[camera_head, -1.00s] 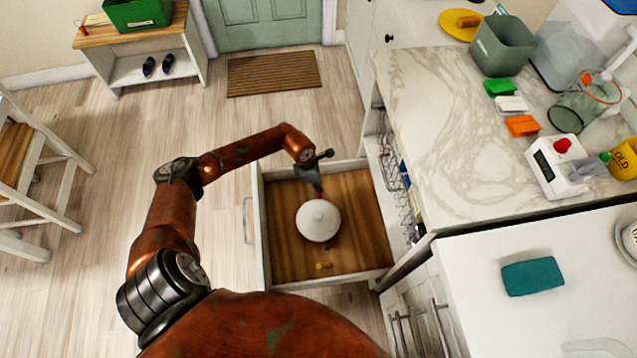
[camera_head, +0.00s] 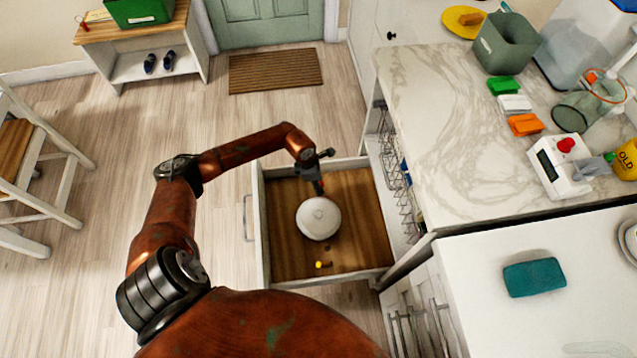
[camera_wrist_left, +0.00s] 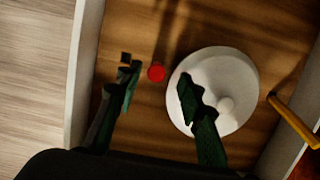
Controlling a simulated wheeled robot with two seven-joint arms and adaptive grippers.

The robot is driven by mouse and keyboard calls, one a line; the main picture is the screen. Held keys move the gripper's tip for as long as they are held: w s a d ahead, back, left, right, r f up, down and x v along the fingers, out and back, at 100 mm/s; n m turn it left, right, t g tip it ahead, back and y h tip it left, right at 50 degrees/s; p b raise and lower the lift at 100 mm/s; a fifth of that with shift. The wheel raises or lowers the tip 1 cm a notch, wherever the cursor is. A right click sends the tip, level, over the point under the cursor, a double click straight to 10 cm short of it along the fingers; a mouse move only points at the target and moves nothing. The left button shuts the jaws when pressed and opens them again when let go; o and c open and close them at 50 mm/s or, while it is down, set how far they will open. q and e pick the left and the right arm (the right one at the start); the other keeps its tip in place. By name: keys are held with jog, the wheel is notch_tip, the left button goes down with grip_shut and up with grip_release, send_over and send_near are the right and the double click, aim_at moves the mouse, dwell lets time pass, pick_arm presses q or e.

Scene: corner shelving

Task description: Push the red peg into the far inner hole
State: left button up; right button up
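The red peg (camera_wrist_left: 156,72) shows in the left wrist view as a round red end at the drawer floor, beside the white round lid-like object (camera_wrist_left: 238,78). That object also shows in the head view (camera_head: 318,218). My left gripper (camera_wrist_left: 155,76) is open, its dark fingers apart on either side of the red peg; I cannot tell whether they touch it. In the head view my left gripper (camera_head: 318,186) is over the far part of the drawer. A small dark square spot (camera_wrist_left: 125,58) lies left of the peg; I cannot tell whether it is a hole. My right gripper is not in view.
The open drawer (camera_head: 258,225) has pale walls around a brown wooden floor. A yellow piece (camera_head: 322,265) lies at its near end; a yellow bar (camera_wrist_left: 294,121) shows in the left wrist view. The marble counter (camera_head: 440,130) is to the right.

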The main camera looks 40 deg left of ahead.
pick_arm(q)
jog(key=v, duration=1.2)
